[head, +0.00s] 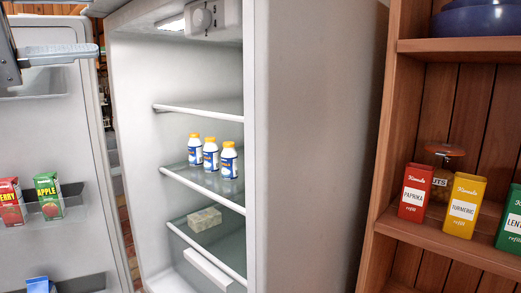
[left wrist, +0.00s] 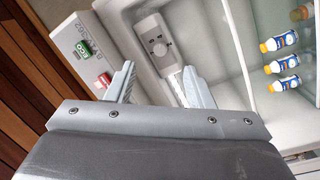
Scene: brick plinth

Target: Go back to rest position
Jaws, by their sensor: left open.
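My left gripper (head: 55,54) shows at the upper left of the head view, in front of the open fridge door (head: 60,130); part of it is cut off by the picture edge. In the left wrist view its two fingers (left wrist: 158,82) stand apart with nothing between them. The open fridge (head: 315,130) stands in the middle of the head view. Three white bottles with yellow caps (head: 210,157) stand in a row on its shelf, and they also show in the left wrist view (left wrist: 282,65). My right gripper is not in view.
A pale block (head: 204,220) sits on a lower fridge shelf. A red carton (head: 10,203) and a green carton (head: 48,197) stand in the door rack. At right, a wooden shelf (head: 440,238) holds a red tin (head: 414,193), a yellow tin (head: 463,206) and a green tin (head: 512,220).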

